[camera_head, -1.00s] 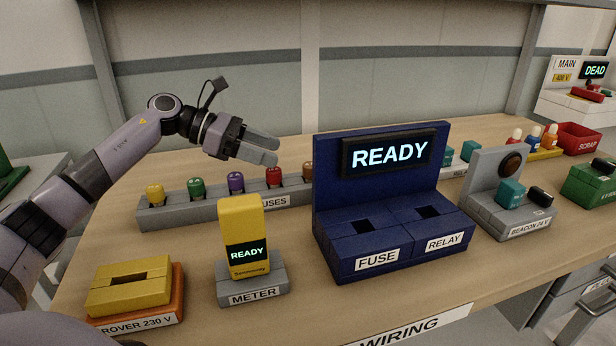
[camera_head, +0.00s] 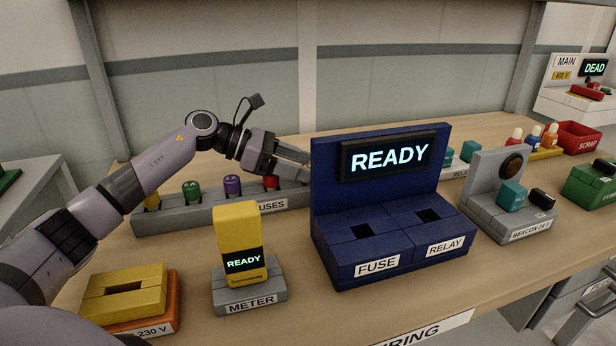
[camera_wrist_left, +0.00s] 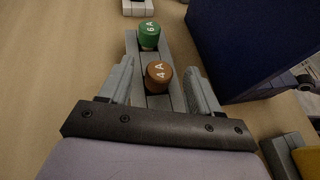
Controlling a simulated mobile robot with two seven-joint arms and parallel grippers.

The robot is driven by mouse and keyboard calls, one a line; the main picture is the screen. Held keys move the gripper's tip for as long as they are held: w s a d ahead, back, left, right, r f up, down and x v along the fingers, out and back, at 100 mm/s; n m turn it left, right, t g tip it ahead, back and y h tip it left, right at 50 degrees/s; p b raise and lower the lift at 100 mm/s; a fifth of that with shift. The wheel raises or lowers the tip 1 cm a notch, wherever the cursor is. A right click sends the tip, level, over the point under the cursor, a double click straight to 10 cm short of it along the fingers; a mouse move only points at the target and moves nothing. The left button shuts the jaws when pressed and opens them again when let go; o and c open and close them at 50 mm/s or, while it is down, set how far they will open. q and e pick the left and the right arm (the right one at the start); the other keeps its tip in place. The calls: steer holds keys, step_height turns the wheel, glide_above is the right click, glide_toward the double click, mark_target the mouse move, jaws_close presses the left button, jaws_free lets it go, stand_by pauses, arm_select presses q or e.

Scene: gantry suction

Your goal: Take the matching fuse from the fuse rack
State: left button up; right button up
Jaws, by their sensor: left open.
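The grey fuse rack (camera_head: 165,222) stands at the back left of the bench, its right part hidden by the blue tester. My left gripper (camera_head: 303,166) is open over the rack's right part. In the left wrist view a brown fuse (camera_wrist_left: 158,75) marked 4 A stands upright between the spread fingers (camera_wrist_left: 162,84). A green fuse (camera_wrist_left: 149,35) marked 6 A stands beyond it. My right gripper is not in view.
The tall blue tester (camera_head: 325,190), reading READY, stands close right of the gripper. A yellow meter (camera_head: 236,225) stands in front of the rack. A yellow slotted block (camera_head: 100,300) is front left. The beacon unit (camera_head: 480,200) and red scrap bin (camera_head: 580,140) are right.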

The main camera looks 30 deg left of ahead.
arm_select(q)
steer(key=c, duration=1.1)
steer(key=shift+c, duration=0.2)
steer(key=shift+r, duration=0.15)
